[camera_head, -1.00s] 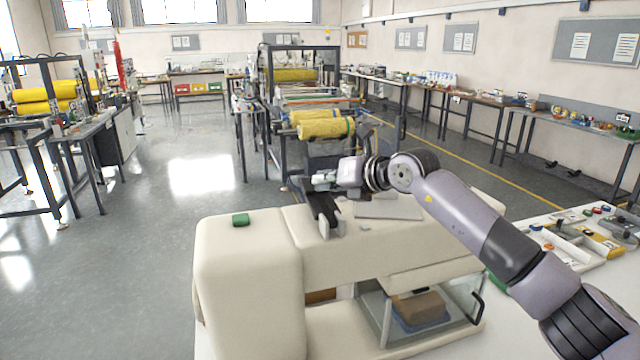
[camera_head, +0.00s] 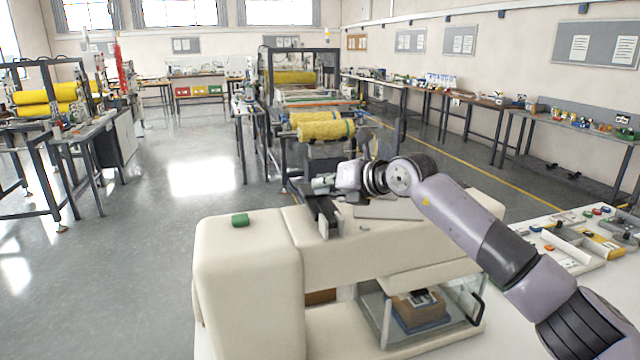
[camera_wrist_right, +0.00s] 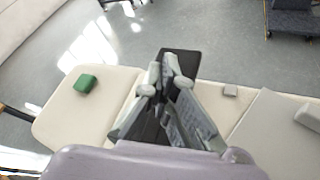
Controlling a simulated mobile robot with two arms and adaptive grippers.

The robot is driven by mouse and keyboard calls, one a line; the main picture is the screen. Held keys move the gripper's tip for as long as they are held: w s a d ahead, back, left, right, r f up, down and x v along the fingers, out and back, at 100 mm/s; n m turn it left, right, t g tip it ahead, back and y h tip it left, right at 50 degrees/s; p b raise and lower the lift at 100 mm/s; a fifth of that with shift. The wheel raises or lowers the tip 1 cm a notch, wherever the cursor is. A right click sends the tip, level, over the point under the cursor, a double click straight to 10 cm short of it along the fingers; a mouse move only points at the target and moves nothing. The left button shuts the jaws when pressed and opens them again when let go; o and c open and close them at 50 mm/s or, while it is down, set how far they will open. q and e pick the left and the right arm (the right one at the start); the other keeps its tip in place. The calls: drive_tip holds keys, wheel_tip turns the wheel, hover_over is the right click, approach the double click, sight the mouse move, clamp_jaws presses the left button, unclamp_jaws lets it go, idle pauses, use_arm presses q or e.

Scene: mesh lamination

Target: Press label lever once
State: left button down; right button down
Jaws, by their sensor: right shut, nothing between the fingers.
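A cream machine (camera_head: 245,265) stands on a white table in the head view. A dark lever-like part (camera_head: 327,208) lies on its top, under my right gripper (camera_head: 318,187). In the right wrist view my right gripper (camera_wrist_right: 168,62) is shut and empty, its fingertips over the dark part (camera_wrist_right: 183,58). I cannot tell whether they touch it. A brown block (camera_head: 408,308) sits in a clear-sided bay low in the machine, with a white and dark patch on its top. My left gripper is not in view.
A green button (camera_head: 240,220) is on the machine's top left; it also shows in the right wrist view (camera_wrist_right: 85,83). A flat grey plate (camera_head: 388,208) lies right of the dark part. Trays of small parts (camera_head: 570,245) stand on the table at right.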

sight(324, 202)
drive_tip(key=shift+r, duration=0.1)
idle(0.6)
drive_tip(key=shift+s+d+r+p, duration=0.1)
drive_tip(key=shift+s+r+p, duration=0.15)
drive_tip(key=shift+r, duration=0.7)
drive_tip(key=shift+s+d+r+p, duration=0.15)
drive_tip(key=shift+s+r, duration=0.15)
drive_tip(key=shift+r, duration=0.65)
drive_tip(key=shift+s+r, duration=0.1)
drive_tip(key=shift+r, duration=0.1)
drive_tip(key=r, duration=0.1)
drive_tip(key=s+r, duration=0.1)
drive_tip(key=r, duration=0.1)
drive_tip(key=s+r, duration=0.1)
drive_tip(key=shift+d+r, duration=0.15)
drive_tip(key=shift+d, duration=0.15)
drive_tip(key=shift+s, duration=0.1)
